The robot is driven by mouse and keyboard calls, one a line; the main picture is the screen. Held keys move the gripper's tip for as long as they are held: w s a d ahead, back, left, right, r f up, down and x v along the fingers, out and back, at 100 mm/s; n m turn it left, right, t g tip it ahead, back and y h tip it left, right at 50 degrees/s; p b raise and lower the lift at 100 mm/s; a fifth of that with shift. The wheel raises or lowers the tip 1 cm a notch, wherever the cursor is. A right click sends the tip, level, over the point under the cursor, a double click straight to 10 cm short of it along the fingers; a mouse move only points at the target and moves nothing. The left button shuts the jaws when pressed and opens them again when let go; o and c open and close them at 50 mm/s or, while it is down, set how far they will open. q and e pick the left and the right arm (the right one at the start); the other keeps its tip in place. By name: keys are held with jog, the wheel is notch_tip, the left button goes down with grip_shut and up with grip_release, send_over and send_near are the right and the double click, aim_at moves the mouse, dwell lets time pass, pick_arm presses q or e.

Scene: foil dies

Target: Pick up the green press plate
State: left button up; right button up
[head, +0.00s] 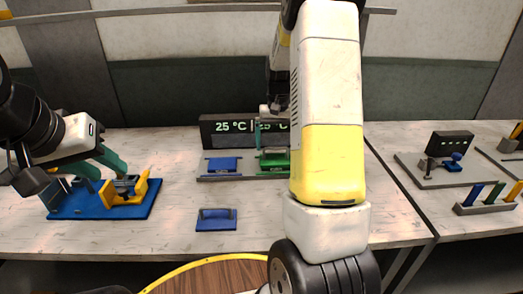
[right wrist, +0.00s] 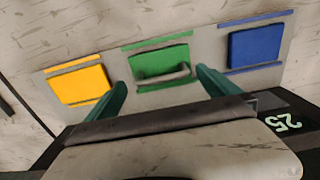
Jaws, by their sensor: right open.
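The green press plate (right wrist: 150,58) lies in the middle slot of a grey rack, with a raised bar handle on top. It also shows in the head view (head: 272,163), partly hidden by my right arm. My right gripper (right wrist: 162,78) is open, with one teal finger on each side of the green plate's handle. I cannot tell if the fingers touch it. My left gripper (head: 100,170) is at the far left, above a blue base (head: 70,204) with a yellow fixture (head: 141,187). Its two teal fingers look apart.
A yellow plate (right wrist: 80,84) and a blue plate (right wrist: 255,47) lie on either side of the green one. A display (head: 228,133) reading 25 °C stands behind the rack. Another table with fixtures (head: 445,168) stands right.

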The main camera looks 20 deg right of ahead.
notch_tip(320, 180, down, 4)
jog(key=shift+w+r, duration=0.1)
jog(key=shift+r, duration=0.1)
jog(key=c, duration=1.8)
jog(key=shift+r, duration=0.1)
jog(key=shift+c, duration=0.9)
